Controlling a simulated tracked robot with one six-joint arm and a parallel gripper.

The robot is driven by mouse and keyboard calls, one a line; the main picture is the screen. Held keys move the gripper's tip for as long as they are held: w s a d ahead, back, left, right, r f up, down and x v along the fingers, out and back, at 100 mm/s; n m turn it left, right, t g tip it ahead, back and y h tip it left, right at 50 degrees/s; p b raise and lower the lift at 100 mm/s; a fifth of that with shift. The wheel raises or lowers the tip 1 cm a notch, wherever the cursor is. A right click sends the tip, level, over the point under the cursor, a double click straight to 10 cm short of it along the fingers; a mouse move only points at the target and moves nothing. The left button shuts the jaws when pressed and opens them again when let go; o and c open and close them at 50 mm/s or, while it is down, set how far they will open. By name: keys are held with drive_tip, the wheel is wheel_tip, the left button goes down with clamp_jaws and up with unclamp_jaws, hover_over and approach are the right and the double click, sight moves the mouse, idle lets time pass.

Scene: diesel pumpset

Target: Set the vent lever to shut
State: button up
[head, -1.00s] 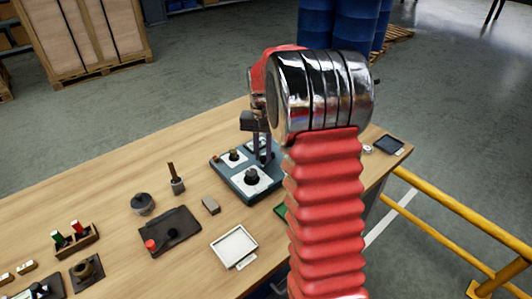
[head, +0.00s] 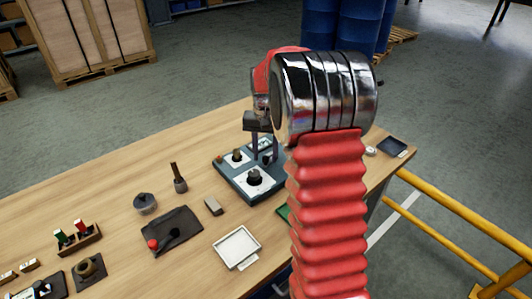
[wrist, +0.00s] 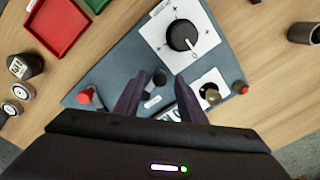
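A blue-grey control panel (head: 233,186) lies on the workbench, and it fills the middle of the wrist view (wrist: 115,75). A small black lever or knob (wrist: 160,77) stands on it beside a small white label; I cannot read whether this is the vent lever or its setting. My gripper (wrist: 157,88) is over the panel, its two dark fingers apart on either side of that black piece, with no visible grip on it. In the head view my gripper (head: 262,152) points down at the panel's far side, partly hidden by my wrist.
The panel also bears a large black dial knob (wrist: 183,36), a brass-coloured knob (wrist: 211,94) and a red button (wrist: 85,96). A red tray (wrist: 58,27) lies beside it. A dark plate with a red-knobbed lever (head: 152,244) and a white tray (head: 237,247) are nearby.

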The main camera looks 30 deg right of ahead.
sight(265, 158)
drive_tip(key=shift+r, duration=0.1)
wheel_tip(265, 158, up, 14)
drive_tip(key=shift+f, duration=0.2)
idle(0.3)
idle(0.5)
drive_tip(key=s+a+n+t, duration=0.2)
drive_tip(key=s+a+n, duration=0.2)
drive_tip(key=s+a, duration=0.6)
drive_tip(key=s+a+n+t, duration=0.3)
drive_tip(key=s+a, duration=0.8)
drive_tip(key=s, duration=0.5)
drive_tip(key=shift+f+n+t, duration=0.3)
drive_tip(key=shift+f+n, duration=0.05)
drive_tip(key=shift+n, duration=0.05)
